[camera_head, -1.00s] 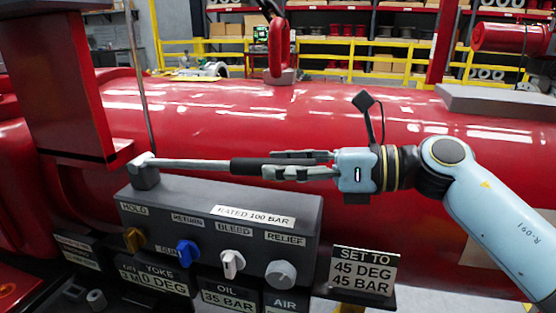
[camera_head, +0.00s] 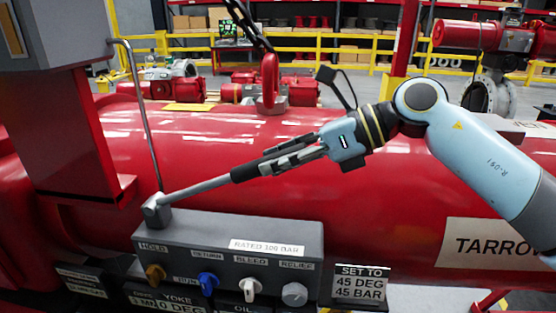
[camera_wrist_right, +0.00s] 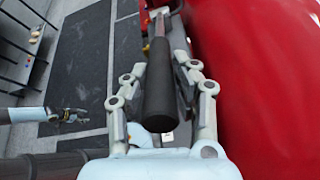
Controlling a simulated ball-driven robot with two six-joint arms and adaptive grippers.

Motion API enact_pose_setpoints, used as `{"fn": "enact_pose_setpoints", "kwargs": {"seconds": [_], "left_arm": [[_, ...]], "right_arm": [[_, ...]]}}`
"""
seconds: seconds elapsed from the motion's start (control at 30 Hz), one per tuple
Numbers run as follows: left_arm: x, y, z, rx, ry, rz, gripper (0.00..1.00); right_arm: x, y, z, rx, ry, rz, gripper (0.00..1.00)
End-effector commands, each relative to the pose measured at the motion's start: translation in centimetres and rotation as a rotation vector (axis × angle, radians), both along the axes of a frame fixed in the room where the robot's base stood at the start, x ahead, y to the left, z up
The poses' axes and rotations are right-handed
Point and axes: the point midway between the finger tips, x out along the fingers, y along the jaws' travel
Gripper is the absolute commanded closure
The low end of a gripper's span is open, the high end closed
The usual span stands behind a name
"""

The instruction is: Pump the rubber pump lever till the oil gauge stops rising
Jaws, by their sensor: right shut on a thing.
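The pump lever (camera_head: 200,187) is a grey rod with a black rubber grip (camera_head: 245,173), pivoting on the left end of the grey pump block (camera_head: 225,233). It slants up to the right. My right gripper (camera_head: 265,165) is shut around the rubber grip. The right wrist view shows the grip (camera_wrist_right: 159,95) lying between both fingers. The oil display (camera_head: 245,309) is cut off at the bottom edge, so its value is hidden. My left gripper (camera_wrist_right: 75,115) shows small at the left of the right wrist view; its jaws are too small to read.
The block carries an orange knob (camera_head: 155,274), a blue knob (camera_head: 208,283), a white bleed knob (camera_head: 250,287) and a grey relief knob (camera_head: 294,294). A sign (camera_head: 361,283) reads SET TO 45 DEG 45 BAR. The big red cylinder (camera_head: 380,210) lies close behind the lever.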

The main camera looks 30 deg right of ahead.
Motion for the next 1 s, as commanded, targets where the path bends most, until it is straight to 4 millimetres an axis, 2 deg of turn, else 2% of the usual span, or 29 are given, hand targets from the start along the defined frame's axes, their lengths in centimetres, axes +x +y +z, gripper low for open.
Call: {"fn": "enact_pose_setpoints", "kwargs": {"seconds": [0.03, 0.2, 0.57, 1.0], "left_arm": [[0.0, 0.1, 0.0, 0.001, 0.000, -0.001, 0.60], [0.0, 0.4, 0.0, 0.004, 0.001, -0.002, 0.60], [-0.2, 0.7, 0.0, 0.007, 0.003, -0.002, 0.60], [-0.1, 0.5, 0.0, 0.005, 0.001, -0.001, 0.60]], "right_arm": [[0.1, 0.1, 0.2, 0.003, -0.005, 0.000, 0.71], [0.0, 0.0, 0.1, 0.002, -0.003, 0.000, 0.51], [-0.3, -0.6, 0.2, -0.003, -0.001, -0.001, 0.51], [-3.1, -4.8, 2.7, -0.005, -0.001, 0.000, 0.51]]}}
